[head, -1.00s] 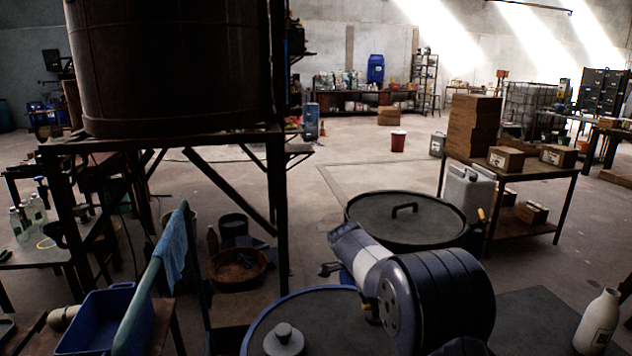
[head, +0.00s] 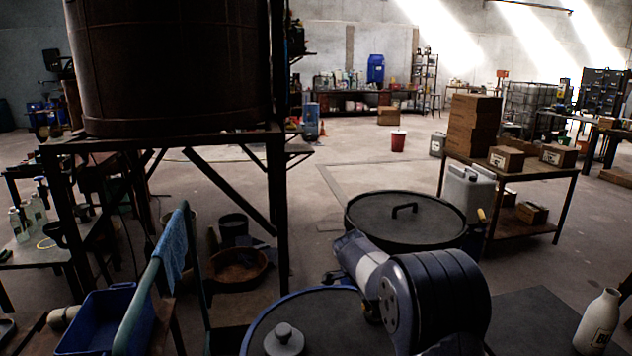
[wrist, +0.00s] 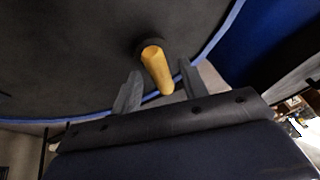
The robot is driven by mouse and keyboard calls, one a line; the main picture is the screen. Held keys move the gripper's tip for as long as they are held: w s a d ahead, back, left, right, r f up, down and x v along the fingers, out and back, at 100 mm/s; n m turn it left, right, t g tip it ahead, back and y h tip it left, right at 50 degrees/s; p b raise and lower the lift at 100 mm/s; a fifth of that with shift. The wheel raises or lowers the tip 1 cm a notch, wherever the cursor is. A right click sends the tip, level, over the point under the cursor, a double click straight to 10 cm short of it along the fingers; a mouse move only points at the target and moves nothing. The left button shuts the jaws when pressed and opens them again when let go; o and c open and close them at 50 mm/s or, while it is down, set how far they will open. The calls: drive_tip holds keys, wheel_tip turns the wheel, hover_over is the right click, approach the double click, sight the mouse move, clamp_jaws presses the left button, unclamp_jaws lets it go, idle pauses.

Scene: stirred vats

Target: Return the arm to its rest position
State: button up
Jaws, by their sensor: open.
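My arm (head: 430,297) is bent over the near side of the head view, between the blue-rimmed vat (head: 265,318) and the black-lidded vat (head: 375,212). My gripper (wrist: 159,67) shows in the wrist view with two grey fingers apart. A yellow handle (wrist: 157,72) appears between the fingers, in front of a dark round surface (wrist: 70,55) with a blue rim. I cannot tell whether the fingers touch the handle; a gap shows on the right side. In the head view my arm hides the gripper's fingers.
A grey knob (head: 284,338) stands on the blue-rimmed vat's lid. A white bottle (head: 598,320) is at lower right. A table with boxes (head: 535,170) stands behind the black-lidded vat. A large dark tank (head: 175,65) on a frame fills the left. Open floor lies in the middle.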

drive_tip(key=shift+s+r+n+t+y+p, duration=0.15)
drive_tip(key=shift+r+n+p, duration=0.15)
drive_tip(key=shift+n, duration=0.2)
drive_tip(key=shift+r+n+t+y+p, duration=0.2)
drive_tip(key=shift+n+p, duration=0.1)
drive_tip(key=shift+n, duration=0.2)
drive_tip(key=shift+d+n+t+y+p, duration=0.15)
drive_tip(key=shift+n+t+y+p, duration=0.1)
drive_tip(key=shift+n+p, duration=0.9)
drive_tip(key=n+p, duration=0.1)
drive_tip(key=p, duration=0.1)
drive_tip(key=n+y+p, duration=0.1)
drive_tip(key=n+p, duration=0.1)
drive_tip(key=p, duration=0.1)
drive_tip(key=shift+s+d+t+y, duration=0.1)
drive_tip(key=shift+d+t+y, duration=0.05)
drive_tip(key=shift+t+y, duration=0.15)
drive_tip(key=shift+f+n+p, duration=0.2)
drive_tip(key=shift+n+p, duration=0.35)
drive_tip(key=shift+n, duration=0.2)
drive_tip(key=shift+n+y, duration=0.3)
